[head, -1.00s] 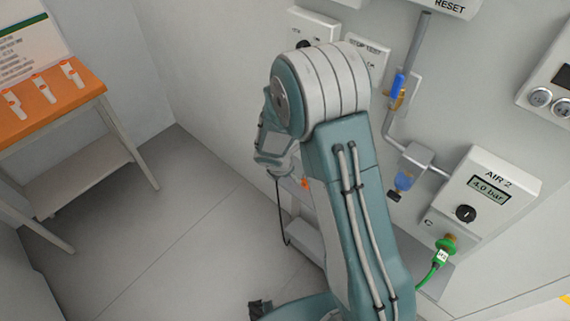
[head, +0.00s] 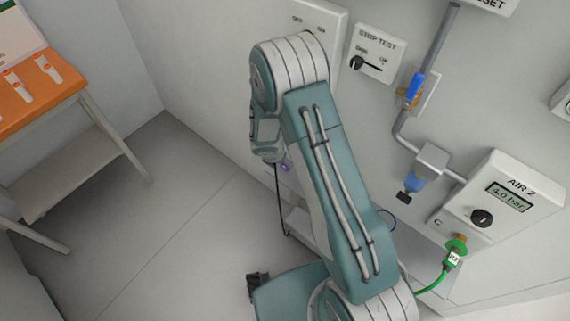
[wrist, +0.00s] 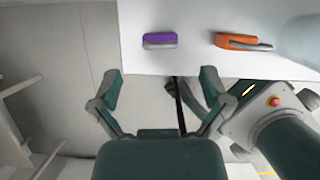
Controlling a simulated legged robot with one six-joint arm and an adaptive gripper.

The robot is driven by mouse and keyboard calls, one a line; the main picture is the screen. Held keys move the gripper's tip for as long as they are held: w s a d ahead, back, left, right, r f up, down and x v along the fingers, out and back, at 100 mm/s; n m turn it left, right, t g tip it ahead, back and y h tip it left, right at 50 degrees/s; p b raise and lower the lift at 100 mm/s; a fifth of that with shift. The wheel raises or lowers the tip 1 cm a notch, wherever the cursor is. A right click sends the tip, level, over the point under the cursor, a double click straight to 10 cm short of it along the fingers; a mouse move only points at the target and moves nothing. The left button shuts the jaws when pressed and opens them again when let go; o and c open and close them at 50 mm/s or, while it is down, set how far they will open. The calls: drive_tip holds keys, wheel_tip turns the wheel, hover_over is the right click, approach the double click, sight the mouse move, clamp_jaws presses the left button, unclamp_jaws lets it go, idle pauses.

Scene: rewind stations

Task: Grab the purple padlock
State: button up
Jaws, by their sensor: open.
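The purple padlock (wrist: 160,41) lies on a white shelf (wrist: 190,62) near the top middle of the wrist view. A small purple patch of it shows in the head view (head: 286,166), mostly hidden by my arm. My gripper (wrist: 161,82) is open and empty, its two fingers spread below the padlock in the picture and apart from it. An orange padlock (wrist: 243,41) with a grey shackle lies on the same shelf, to the right of the purple one.
An orange-topped table (head: 45,102) with several tags stands at the left. The wall at the right holds a STOP TEST switch (head: 377,52), a pipe with a blue valve (head: 414,88) and an AIR 2 box (head: 505,205). The floor (head: 165,210) between is clear.

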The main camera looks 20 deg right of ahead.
drive_tip(key=shift+x, duration=3.1)
drive_tip(key=c, duration=1.3)
